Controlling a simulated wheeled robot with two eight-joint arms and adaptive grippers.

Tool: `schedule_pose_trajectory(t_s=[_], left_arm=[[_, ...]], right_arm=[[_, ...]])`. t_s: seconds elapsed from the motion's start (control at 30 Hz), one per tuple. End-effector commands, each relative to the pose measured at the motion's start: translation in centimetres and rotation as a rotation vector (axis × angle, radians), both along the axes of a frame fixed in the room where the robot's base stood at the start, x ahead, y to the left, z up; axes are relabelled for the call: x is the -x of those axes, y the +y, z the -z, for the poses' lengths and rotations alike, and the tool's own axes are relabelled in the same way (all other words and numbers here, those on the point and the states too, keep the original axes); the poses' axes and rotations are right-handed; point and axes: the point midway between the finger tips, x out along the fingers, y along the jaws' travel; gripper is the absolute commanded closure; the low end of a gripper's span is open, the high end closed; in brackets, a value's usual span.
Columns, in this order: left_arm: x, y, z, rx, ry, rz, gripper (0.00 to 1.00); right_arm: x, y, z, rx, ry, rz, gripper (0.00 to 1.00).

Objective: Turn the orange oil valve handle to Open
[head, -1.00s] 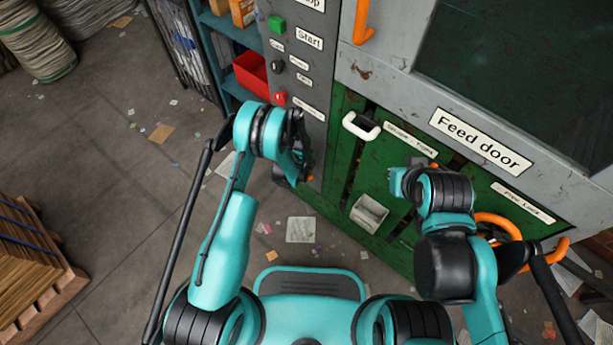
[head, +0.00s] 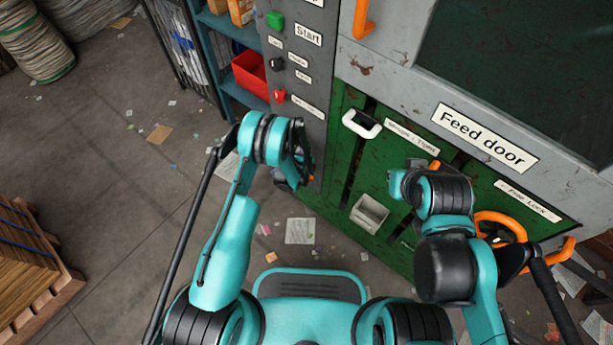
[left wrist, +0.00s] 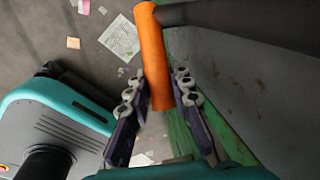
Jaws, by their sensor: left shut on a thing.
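The orange valve handle (left wrist: 154,60) shows in the left wrist view as a smooth orange bar joined to a dark grey rod at its top end. My left gripper (left wrist: 158,100) has one finger on each side of the bar and is shut on it. In the head view my left wrist (head: 298,165) is at the lower part of the grey control panel, and it hides most of the handle and the fingers. The handle's position label cannot be read. My right arm (head: 445,195) is bent in front of the green panel, and its fingers do not show.
The grey control panel (head: 310,75) carries a green button and a red knob. The green panel (head: 345,105) has a white handle (head: 361,124), and an orange handwheel (head: 500,226) is at right. A pallet (head: 35,265) stands at far left. Paper scraps lie on the open floor.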

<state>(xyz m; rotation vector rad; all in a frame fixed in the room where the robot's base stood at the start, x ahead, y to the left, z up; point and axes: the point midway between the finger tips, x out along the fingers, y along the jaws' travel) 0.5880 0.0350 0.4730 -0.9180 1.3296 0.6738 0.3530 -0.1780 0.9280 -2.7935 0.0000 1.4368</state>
Motion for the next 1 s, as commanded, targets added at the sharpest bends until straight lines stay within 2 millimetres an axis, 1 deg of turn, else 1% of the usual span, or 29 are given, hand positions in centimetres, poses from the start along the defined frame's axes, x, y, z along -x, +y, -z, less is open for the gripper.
schedule_pose_trajectory(t_s=[0.13, 0.3, 0.43, 0.57, 0.83, 0.87, 0.9, 0.93, 1.0], left_arm=[[-0.4, 0.6, -0.5, 0.075, 0.056, -0.007, 1.00], [-0.9, 1.4, -1.6, 0.246, 0.181, -0.007, 1.00], [-1.3, 1.8, -2.2, 0.351, 0.255, -0.005, 1.00], [-1.4, 1.9, -2.5, 0.397, 0.287, -0.001, 1.00], [-1.4, 1.9, -2.5, 0.398, 0.289, 0.000, 1.00], [-1.4, 1.9, -2.5, 0.398, 0.289, 0.000, 0.74], [-1.4, 1.9, -2.5, 0.398, 0.289, 0.000, 0.63], [-1.4, 1.9, -2.5, 0.398, 0.289, 0.000, 0.57], [-1.4, 1.9, -2.5, 0.398, 0.289, 0.000, 0.57]], right_arm=[[0.0, 0.0, 0.0, 0.000, 0.000, 0.000, 1.00], [0.0, 0.0, 0.0, 0.000, 0.000, 0.000, 1.00], [0.0, 0.0, 0.0, 0.000, 0.000, 0.000, 1.00], [0.0, 0.0, 0.0, 0.000, 0.000, 0.000, 1.00], [0.0, 0.0, 0.0, 0.000, 0.000, 0.000, 1.00], [0.0, 0.0, 0.0, 0.000, 0.000, 0.000, 1.00], [0.0, 0.0, 0.0, 0.000, 0.000, 0.000, 1.00], [0.0, 0.0, 0.0, 0.000, 0.000, 0.000, 1.00], [0.0, 0.0, 0.0, 0.000, 0.000, 0.000, 1.00]])
